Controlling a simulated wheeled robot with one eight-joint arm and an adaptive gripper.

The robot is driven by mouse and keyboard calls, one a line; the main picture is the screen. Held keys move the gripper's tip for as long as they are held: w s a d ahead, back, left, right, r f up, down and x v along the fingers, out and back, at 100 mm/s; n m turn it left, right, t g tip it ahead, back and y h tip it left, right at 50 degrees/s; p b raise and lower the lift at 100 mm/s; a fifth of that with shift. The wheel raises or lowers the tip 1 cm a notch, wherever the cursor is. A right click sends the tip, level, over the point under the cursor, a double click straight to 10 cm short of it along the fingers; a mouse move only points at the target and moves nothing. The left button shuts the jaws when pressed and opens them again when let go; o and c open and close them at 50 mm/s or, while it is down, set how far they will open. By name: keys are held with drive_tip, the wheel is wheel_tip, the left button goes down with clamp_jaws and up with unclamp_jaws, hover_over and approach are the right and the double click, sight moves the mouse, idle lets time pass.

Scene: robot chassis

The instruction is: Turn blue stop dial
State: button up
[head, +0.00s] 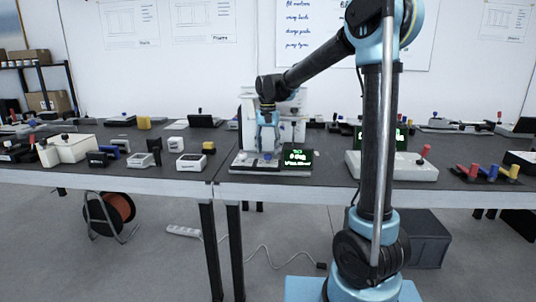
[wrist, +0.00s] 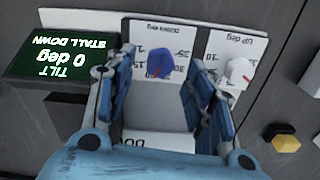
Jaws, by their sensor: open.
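The blue stop dial (wrist: 160,63) shows in the wrist view on a white panel labelled "DOWN deg", with number marks around it. A red mark shows on the dial. My gripper (wrist: 157,90) is open, one finger on each side below and around the blue dial, with space between fingers and dial. In the head view my gripper (head: 267,142) points down over the device on the table; the dial is small and partly hidden there. A white dial (wrist: 238,74) sits to the right on a panel labelled "UP deg", outside the fingers.
A display (wrist: 65,50) left of the panels reads "TILT 0 deg STALL DOWN"; it also shows in the head view (head: 297,157). A yellow knob (wrist: 286,143) lies at lower right. A white box with a red lever (head: 395,168) stands to the right on the table.

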sight(268, 157)
drive_tip(key=shift+f, duration=1.3)
drive_tip(key=c, duration=1.1)
drive_tip(key=shift+o, duration=0.2)
